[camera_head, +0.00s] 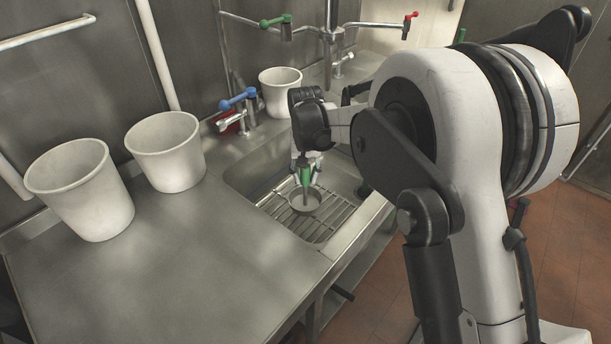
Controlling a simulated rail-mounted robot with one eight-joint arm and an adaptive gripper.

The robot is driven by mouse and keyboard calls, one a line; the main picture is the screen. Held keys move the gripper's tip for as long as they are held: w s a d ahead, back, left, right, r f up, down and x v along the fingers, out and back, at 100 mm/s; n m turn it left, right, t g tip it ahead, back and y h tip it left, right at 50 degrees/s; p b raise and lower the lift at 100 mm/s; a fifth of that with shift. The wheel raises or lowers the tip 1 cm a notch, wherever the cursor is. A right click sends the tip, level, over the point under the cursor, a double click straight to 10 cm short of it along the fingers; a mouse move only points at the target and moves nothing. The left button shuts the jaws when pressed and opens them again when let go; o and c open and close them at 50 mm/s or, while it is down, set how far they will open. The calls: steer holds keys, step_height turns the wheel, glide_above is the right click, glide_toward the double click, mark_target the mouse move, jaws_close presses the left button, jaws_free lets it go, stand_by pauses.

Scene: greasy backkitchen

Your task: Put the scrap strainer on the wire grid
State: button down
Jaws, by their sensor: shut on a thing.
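My gripper (306,178) points down over the sink and is shut on the scrap strainer's upright middle part. The scrap strainer (299,202) is a small round pale-grey cup. A green piece shows between my fingers above it; I cannot tell whether it belongs to the strainer or to the gripper. The wire grid (322,226) is a rack of metal bars in the front of the sink. The strainer is upright over the grid's middle. I cannot tell whether it touches the bars. My arm hides part of the sink's right side.
Two white buckets (80,190) (166,152) stand on the steel counter (190,265) at left. A third bucket (280,92) stands behind the sink. Taps with blue (238,99), green (275,21) and red (411,15) handles rise at the back. The counter's front is clear.

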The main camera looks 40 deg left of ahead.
steer(key=shift+f, duration=0.2)
steer(key=c, duration=1.5)
jaws_free()
steer(key=shift+o, duration=0.2)
steer(key=shift+r, duration=0.1)
step_height(320, 180, up, 12)
steer(key=shift+r, duration=0.1)
